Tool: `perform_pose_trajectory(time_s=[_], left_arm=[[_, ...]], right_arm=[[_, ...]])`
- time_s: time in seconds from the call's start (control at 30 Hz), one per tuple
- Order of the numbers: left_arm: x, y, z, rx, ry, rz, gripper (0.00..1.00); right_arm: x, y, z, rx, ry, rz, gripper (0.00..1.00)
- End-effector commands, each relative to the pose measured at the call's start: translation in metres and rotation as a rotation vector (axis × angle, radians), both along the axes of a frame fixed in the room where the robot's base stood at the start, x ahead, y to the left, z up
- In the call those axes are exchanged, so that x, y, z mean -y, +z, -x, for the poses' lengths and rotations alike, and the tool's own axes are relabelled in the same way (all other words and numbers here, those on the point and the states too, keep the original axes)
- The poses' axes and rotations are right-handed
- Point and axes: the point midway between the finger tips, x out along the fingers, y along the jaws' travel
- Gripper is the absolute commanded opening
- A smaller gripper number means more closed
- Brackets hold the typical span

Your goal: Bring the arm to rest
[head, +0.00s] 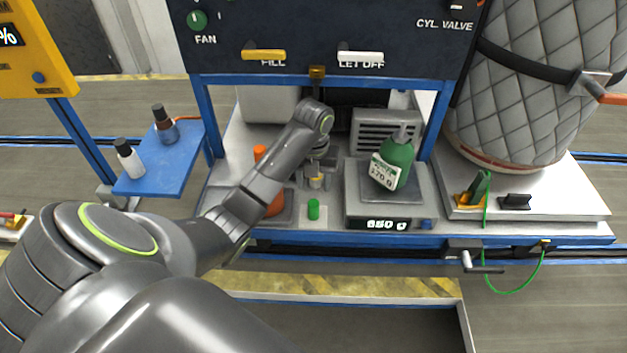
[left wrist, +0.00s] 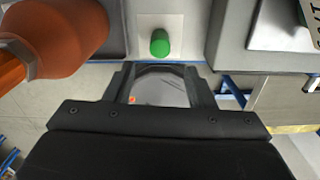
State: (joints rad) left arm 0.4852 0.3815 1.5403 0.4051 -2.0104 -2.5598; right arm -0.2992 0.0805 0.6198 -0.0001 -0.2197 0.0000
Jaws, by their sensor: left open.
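My left arm reaches in from the lower left of the head view and bends down at the wrist. Its gripper (head: 314,178) hangs over the grey bench behind a small green cap (head: 313,209). In the left wrist view the fingers (left wrist: 162,78) are apart with nothing between them. The green cap (left wrist: 160,42) stands on a white patch beyond the fingertips, apart from them. My right gripper is not in view.
A green bottle (head: 397,163) stands on the scale (head: 380,210) right of the gripper. An orange vessel (left wrist: 65,38) is close at left. Blue uprights and a dark panel (head: 330,35) with levers frame the bench. A blue shelf (head: 170,175) holds two small bottles.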

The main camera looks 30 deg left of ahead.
Motion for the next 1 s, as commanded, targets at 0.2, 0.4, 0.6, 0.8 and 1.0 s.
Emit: perform_pose_trajectory(time_s=[0.2,0.4,0.6,0.8,1.0], left_arm=[[0.0,0.008,0.0,0.0,0.0,0.0,0.5],[0.0,0.007,0.0,0.0,0.0,0.0,0.5],[0.0,0.007,0.0,0.0,0.0,0.0,0.5],[0.001,0.004,0.003,0.001,0.019,0.0,0.5],[0.006,-0.022,0.032,0.029,0.266,-0.006,0.5]], right_arm=[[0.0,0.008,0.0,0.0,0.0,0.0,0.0],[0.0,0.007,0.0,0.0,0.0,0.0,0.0],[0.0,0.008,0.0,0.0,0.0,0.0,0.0],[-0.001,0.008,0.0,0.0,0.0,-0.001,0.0],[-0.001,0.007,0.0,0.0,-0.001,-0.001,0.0]])
